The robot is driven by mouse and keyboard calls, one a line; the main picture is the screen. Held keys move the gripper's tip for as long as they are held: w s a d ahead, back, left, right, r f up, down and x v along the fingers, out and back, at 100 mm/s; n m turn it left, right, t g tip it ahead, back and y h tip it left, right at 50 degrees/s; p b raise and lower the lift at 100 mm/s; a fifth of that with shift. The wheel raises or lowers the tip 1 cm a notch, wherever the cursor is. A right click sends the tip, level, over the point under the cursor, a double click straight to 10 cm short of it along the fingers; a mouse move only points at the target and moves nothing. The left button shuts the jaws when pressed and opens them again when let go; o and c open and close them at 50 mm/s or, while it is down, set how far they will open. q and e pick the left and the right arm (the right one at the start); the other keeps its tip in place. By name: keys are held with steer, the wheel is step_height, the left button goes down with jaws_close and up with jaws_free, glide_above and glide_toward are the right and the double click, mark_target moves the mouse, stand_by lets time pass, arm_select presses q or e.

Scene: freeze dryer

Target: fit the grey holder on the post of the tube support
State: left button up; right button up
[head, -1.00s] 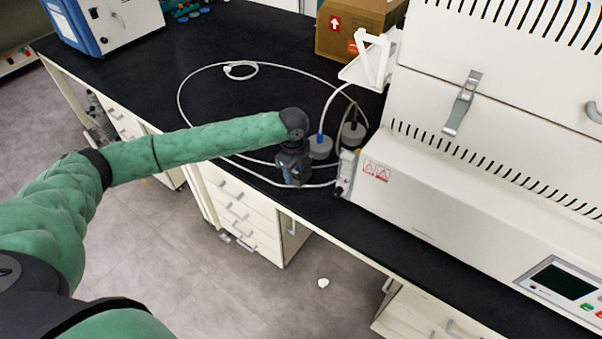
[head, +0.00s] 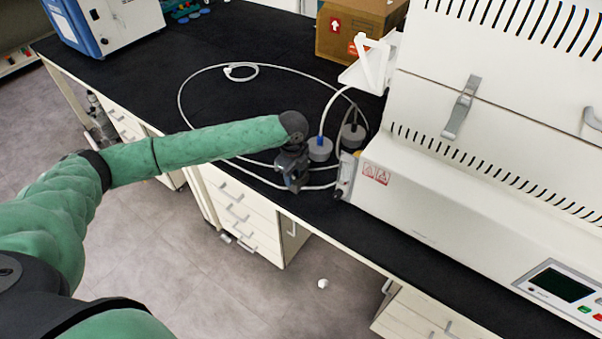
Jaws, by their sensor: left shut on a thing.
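My left gripper (head: 295,182) points down over the black bench near its front edge, left of the freeze dryer. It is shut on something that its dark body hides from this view. Two grey round pieces stand close to its right: one grey piece (head: 320,150) with a blue-tipped white tube, and a second grey piece (head: 353,136) behind it with a dark top. I cannot tell whether either is the grey holder. A white bracket-like support (head: 371,67) stands at the freeze dryer's upper left; I cannot make out its post. My right gripper is not in view.
The freeze dryer (head: 440,205) fills the right side. A long white tube (head: 180,98) loops over the bench. A cardboard box (head: 352,30) and a blue-white machine (head: 110,22) stand at the back.

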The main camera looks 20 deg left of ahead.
arm_select(q)
steer(key=shift+w+r+p, duration=0.1)
steer(key=shift+r+p, duration=1.55)
steer(key=shift+r, duration=0.8)
jaws_close()
